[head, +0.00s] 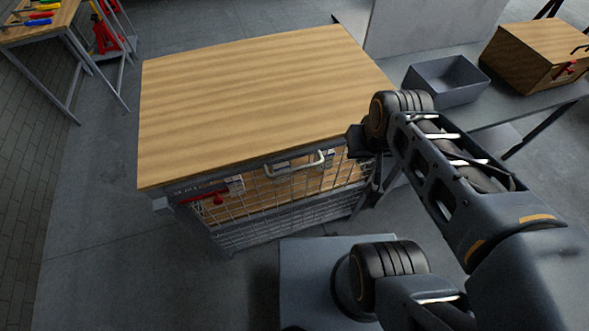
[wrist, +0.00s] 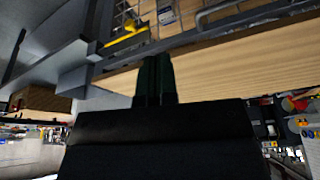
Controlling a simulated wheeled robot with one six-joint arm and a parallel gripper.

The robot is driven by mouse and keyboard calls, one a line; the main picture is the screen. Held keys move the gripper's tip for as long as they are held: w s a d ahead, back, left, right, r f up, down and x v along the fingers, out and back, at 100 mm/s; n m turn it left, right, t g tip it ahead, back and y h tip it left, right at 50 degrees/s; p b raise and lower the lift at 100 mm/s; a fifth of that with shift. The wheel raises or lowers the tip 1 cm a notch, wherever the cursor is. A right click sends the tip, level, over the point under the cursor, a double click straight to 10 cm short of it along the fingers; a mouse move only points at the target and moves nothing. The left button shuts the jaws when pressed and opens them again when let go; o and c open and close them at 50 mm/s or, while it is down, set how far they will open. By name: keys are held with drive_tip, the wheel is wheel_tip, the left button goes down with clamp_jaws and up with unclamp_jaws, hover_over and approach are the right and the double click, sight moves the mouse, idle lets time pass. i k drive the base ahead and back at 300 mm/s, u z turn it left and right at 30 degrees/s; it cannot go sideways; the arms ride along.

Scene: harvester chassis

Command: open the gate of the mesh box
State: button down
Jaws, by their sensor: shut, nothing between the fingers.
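The mesh box (head: 265,80) has a wooden top and a wire-mesh gate (head: 270,192) on its front. The gate looks upright against the box. A pale bar handle (head: 296,166) sits at the gate's top middle. A red latch (head: 214,198) is at the gate's upper left. My gripper (head: 374,190) is at the box's right front corner. In the wrist view, its fingers (wrist: 154,75) are together and empty, with tips close to a yellow latch (wrist: 128,40); I cannot tell whether they touch. My wrist hides that corner in the head view.
A grey bin (head: 446,80) and a wooden box (head: 540,55) with a red latch stand on the right bench. A tool table (head: 40,32) and a red stand (head: 104,35) are at the upper left. Floor left of the mesh box is clear.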

sight(171, 190)
drive_tip(key=z, duration=1.8)
drive_tip(key=k, duration=1.35)
drive_tip(key=u, duration=1.5)
drive_tip(key=i, duration=0.5)
